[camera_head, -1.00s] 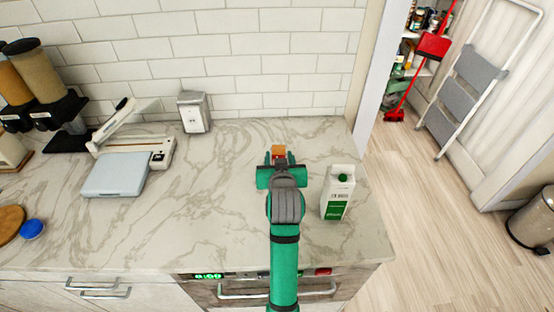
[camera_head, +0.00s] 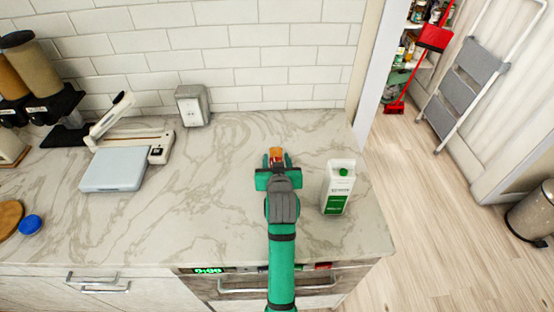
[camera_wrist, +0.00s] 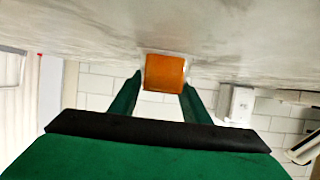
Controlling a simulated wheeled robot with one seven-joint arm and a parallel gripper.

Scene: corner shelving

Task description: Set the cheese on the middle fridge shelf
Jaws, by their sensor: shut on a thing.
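The cheese is a small orange block (camera_head: 276,154) above the marble counter in the head view. It shows clearly between the fingers in the wrist view (camera_wrist: 165,73). My gripper (camera_head: 276,160) is shut on the cheese, with one green finger on each side; the fingertips also show in the wrist view (camera_wrist: 162,80). The wrist view is upside down, with the counter at the top; whether the cheese still touches it I cannot tell. No fridge or fridge shelf is in view.
A white and green milk carton (camera_head: 339,187) stands on the counter close to the right of my arm. A tiled wall (camera_head: 240,60) rises behind; open floor (camera_head: 430,220) lies right.

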